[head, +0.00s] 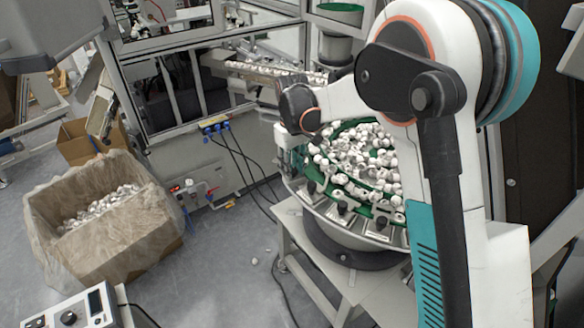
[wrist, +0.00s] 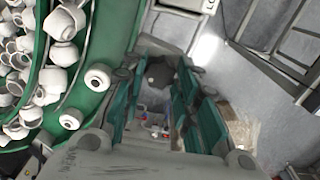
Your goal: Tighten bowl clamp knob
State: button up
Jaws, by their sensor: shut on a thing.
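The feeder bowl (head: 337,232) stands at the right of the head view, green inside and full of white caps (head: 365,160). Black clamp knobs (head: 343,208) sit along its metal outer rim. In the wrist view, my gripper (wrist: 160,80) has its teal-lined fingers on both sides of a dark, rounded clamp knob (wrist: 160,71), just outside the bowl's green wall (wrist: 92,75). The gripper is shut on that knob. The exact finger contact is hard to see. In the head view, my arm hides most of the gripper and the far-left part of the bowl rim.
A lined cardboard box (head: 125,240) of white caps stands on the floor at left. A metal-framed machine (head: 165,100) with a conveyor (head: 262,72) is behind the bowl. Dark cables (head: 240,160) hang near the bowl's stand (head: 300,250). The floor between box and stand is mostly clear.

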jog(key=m, duration=0.3)
jog(key=shift+m, duration=0.3)
jog(key=shift+m+b, duration=0.4)
jog(key=shift+m, duration=1.3)
jog(key=shift+r, duration=0.1)
jog(key=shift+w, duration=0.1)
jog(key=o, duration=1.1)
notch_tip(320, 180, up, 12)
jog(key=shift+f, duration=0.1)
